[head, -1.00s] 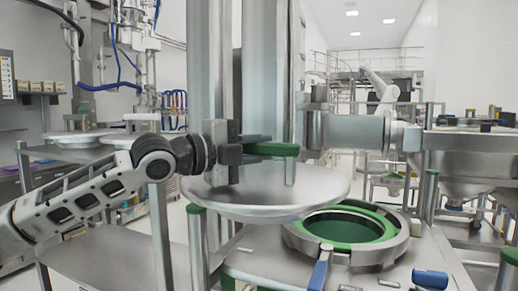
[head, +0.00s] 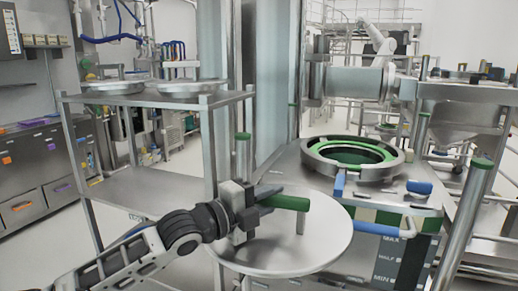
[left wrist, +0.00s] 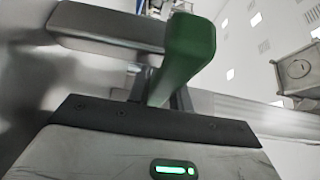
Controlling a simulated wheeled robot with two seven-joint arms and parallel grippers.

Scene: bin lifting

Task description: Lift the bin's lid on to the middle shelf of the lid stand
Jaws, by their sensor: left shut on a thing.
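The lid (head: 325,240) is a round grey metal disc with a green handle (head: 290,202) on top. My left gripper (head: 262,200) is shut on the green handle and holds the lid in the air, in front of and left of the bin. In the left wrist view the green handle (left wrist: 185,55) stands between the fingers. The bin's opening (head: 352,155) is uncovered, with a green and grey ring around it. The lid stand (head: 150,97) is at the left; its top shelf bears two round lids (head: 190,88), and its middle shelf (head: 160,192) is bare where visible. My right gripper is not in view.
A tall metal column (head: 262,90) stands behind the lid. A green-capped post (head: 470,190) rises at the right, and another green-capped post (head: 243,150) stands near the bin's left side. Stand uprights (head: 210,150) border the shelf. Drawer cabinets (head: 35,170) are at the far left.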

